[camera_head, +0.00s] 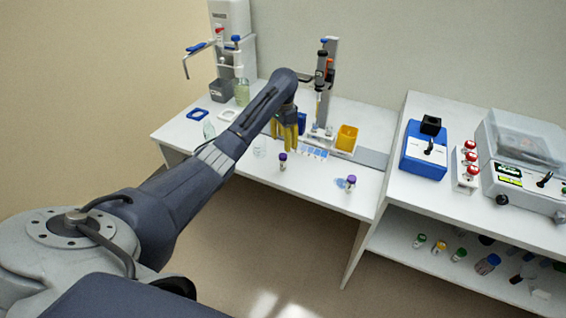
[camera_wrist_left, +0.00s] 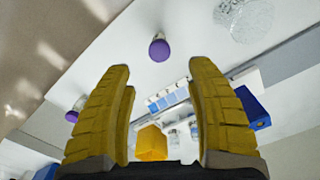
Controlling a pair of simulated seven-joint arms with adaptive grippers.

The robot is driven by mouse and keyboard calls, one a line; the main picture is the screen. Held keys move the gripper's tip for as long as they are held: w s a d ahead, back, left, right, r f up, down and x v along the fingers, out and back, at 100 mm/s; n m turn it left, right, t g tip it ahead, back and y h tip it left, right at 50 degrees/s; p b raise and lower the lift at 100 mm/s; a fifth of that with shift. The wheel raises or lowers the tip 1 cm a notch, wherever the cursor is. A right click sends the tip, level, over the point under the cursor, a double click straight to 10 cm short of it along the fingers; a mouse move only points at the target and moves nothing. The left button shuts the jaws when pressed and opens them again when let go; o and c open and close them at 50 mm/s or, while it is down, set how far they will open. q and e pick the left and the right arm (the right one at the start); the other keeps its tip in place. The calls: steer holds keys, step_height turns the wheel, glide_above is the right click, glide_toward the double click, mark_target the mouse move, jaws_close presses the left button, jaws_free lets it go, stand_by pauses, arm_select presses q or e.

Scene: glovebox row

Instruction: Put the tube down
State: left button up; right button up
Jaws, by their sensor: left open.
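A purple-capped tube (camera_head: 282,160) stands upright on the white bench, apart from my left gripper. In the left wrist view its purple cap (camera_wrist_left: 159,49) shows just beyond the gap between the fingertips. A second purple-capped tube (camera_head: 350,182) stands to the right near the bench's front edge; its cap also shows at the left of the wrist view (camera_wrist_left: 72,116). My left gripper (camera_head: 286,146), with yellow ribbed fingers, points down above the bench, behind the first tube in the head view. In the wrist view its fingers (camera_wrist_left: 157,70) are spread with nothing between them. My right gripper is not in view.
A yellow bin (camera_head: 347,138), a blue-and-white card strip (camera_head: 313,152) and a pipette stand (camera_head: 328,85) are behind the tubes. A clear glass dish (camera_head: 259,152) lies left of the first tube. A blue device (camera_head: 424,160) stands on the right bench. Bare bench surrounds both tubes.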

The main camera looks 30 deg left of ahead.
mark_target(283, 156)
arm_select(q)
step_height(283, 156, down, 4)
steer(key=shift+f, duration=0.1)
steer(key=shift+s+a+f, duration=0.1)
steer(key=shift+s+f, duration=0.05)
steer(key=shift+f, duration=1.2)
steer(key=shift+s+f, duration=0.1)
steer(key=shift+f, duration=1.25)
jaws_close()
